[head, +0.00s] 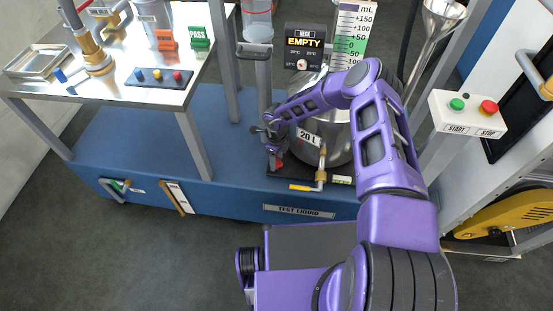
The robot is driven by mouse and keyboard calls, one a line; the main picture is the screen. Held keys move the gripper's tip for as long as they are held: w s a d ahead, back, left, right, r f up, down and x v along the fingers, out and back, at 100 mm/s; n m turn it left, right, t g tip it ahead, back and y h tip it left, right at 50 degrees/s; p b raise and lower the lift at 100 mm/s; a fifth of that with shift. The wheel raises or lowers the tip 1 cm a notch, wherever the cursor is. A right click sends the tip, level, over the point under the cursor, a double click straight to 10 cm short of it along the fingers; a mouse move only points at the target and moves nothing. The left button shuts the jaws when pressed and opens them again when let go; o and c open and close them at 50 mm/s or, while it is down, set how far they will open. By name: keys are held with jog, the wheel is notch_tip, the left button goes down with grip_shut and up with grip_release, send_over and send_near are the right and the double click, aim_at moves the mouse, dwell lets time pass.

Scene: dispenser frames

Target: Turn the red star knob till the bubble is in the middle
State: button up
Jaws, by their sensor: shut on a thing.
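A small red part, the red star knob (279,163), shows at the left corner of the dark base plate under the steel 20 L vessel. My gripper (276,152) points down over it and is shut on it, covering most of it. A small pale yellow-green strip (342,180) lies at the front right of the base plate. It may be the level vial, but it is too small to make out a bubble.
The steel vessel (335,145) stands right of my gripper, with a brass tap and yellow-handled valve (301,187) in front. A grey post (264,85) rises behind. The blue plinth (235,150) is clear to the left. A START/STOP box (468,113) is at right.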

jog(key=shift+m, duration=0.9)
jog(key=o, duration=1.4)
jog(key=shift+c, duration=0.2)
notch_tip(320, 180, up, 17)
jog(key=p, duration=0.3)
jog(key=shift+r, duration=0.2)
